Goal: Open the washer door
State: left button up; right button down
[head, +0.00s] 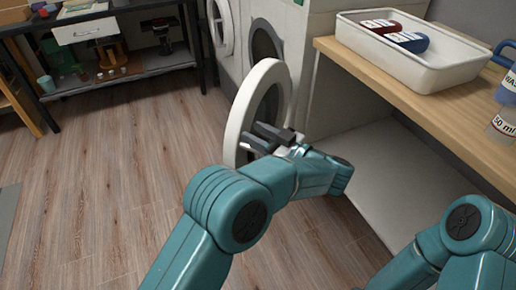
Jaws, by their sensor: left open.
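The washer (305,25) is a white front-loader at the top middle. Its round door (243,110), a white ring with a dark glass centre, stands swung out from the front. The dark drum opening (265,42) shows behind it. My left gripper (262,137) is open at the lower right part of the door, with its dark fingers overlapping the ring and glass in the head view. I cannot tell whether they touch it. My right arm shows at the bottom right, but its gripper is out of view.
A second white machine with a round door (221,25) stands to the left. A wooden counter (400,88) on the right holds a white tray (405,60) with bottles, and a jug (507,88). A dark shelf unit (140,78) stands back left. Wood floor is clear at left.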

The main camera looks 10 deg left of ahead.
pick_arm(q)
notch_tip(320, 180, up, 9)
jog(key=p, duration=0.2)
dwell(0.5)
